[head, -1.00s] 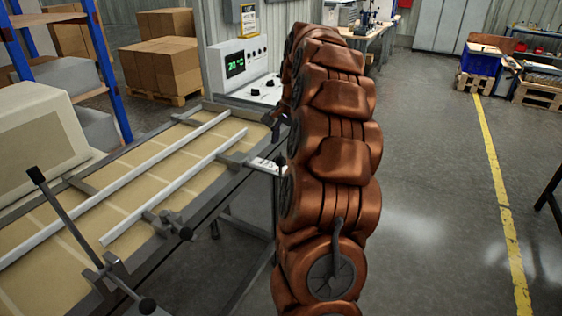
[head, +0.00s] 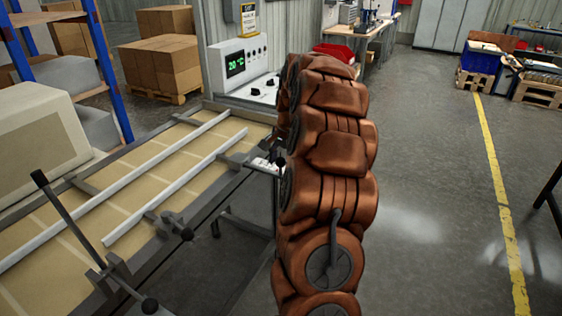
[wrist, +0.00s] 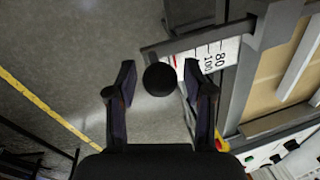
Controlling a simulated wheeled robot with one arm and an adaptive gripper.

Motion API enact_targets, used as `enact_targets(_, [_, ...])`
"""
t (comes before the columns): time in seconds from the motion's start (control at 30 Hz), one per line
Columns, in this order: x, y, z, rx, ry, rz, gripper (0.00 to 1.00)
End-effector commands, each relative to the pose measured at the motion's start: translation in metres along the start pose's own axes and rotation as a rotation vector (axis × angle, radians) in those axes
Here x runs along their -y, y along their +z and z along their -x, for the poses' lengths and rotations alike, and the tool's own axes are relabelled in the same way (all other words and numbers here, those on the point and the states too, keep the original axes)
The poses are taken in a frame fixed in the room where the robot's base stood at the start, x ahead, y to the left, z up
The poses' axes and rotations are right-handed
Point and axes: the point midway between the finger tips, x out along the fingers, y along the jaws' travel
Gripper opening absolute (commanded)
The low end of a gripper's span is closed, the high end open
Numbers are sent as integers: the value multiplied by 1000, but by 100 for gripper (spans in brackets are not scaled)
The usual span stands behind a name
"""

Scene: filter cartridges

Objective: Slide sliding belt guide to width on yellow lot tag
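The belt guide is a pale rail (head: 175,187) lying along the tan belt, nearest the bench's front edge; part of a rail also shows in the wrist view (wrist: 300,66). In the wrist view a grey bar (wrist: 200,38) reaches out over a white scale (wrist: 222,56) marked 80 and 100, with a red mark near its left end. A round black knob (wrist: 160,79) shows between the fingers of my gripper (wrist: 159,68). The gripper is open, with a gap on both sides of the knob. I cannot make out a yellow lot tag.
A second pale rail (head: 120,185) lies farther back on the belt. A dark lever (head: 70,222) rises at the near left. A red and yellow part (wrist: 221,143) is beside my right finger. Open floor lies right.

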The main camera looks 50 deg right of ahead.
Motion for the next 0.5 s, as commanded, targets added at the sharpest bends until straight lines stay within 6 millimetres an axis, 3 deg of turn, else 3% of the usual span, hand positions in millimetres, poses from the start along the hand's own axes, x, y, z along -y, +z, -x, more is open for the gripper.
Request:
enact_targets(0.07, [0,0,0,0,0,0,40])
enact_targets(0.43, [0,0,0,0,0,0,2])
enact_targets(0.5, [0,0,0,0,0,0,0])
